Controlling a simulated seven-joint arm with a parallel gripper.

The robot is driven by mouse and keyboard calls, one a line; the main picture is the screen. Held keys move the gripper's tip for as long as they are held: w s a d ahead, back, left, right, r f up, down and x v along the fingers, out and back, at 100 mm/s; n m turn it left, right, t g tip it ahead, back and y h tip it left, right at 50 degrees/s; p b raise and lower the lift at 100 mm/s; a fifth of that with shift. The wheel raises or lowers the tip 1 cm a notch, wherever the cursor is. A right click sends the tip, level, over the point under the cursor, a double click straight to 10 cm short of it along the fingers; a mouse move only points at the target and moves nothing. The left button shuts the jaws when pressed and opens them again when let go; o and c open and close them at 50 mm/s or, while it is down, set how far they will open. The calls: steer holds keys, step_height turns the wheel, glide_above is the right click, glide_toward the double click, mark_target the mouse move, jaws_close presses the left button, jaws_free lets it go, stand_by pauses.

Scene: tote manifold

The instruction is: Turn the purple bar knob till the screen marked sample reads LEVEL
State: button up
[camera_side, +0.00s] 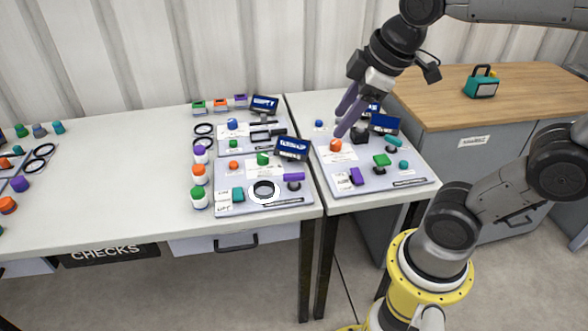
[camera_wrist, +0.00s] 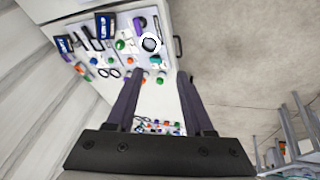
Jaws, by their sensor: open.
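A purple bar knob (camera_side: 294,177) sits on a dark base at the right side of the front panel on the left table. Another purple piece (camera_side: 356,176) stands on the right table's panel; I cannot tell which one belongs to sample. Several dark blue screens show: one reads EMPTY (camera_side: 265,103); the front-panel screen (camera_side: 291,148) and a right-panel screen (camera_side: 384,123) have text too small to read. I cannot tell which is marked sample. My gripper (camera_side: 346,117) is open and empty, above the right panel. In the wrist view my gripper (camera_wrist: 159,78) points toward the left table.
Orange (camera_side: 336,145) and green (camera_side: 382,160) knobs stand on the right panel. A teal case (camera_side: 481,84) sits on the wooden cabinet. The left table's middle is clear.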

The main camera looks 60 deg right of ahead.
steer(key=w+d+f+n+g, duration=0.2)
steer(key=w+d+f, duration=0.1)
steer(key=w, duration=0.7)
steer(key=g, duration=0.3)
glide_above(294, 174)
step_height(294, 174, down, 9)
step_height(294, 174, down, 14)
steer(key=shift+f, duration=0.1)
jaws_close()
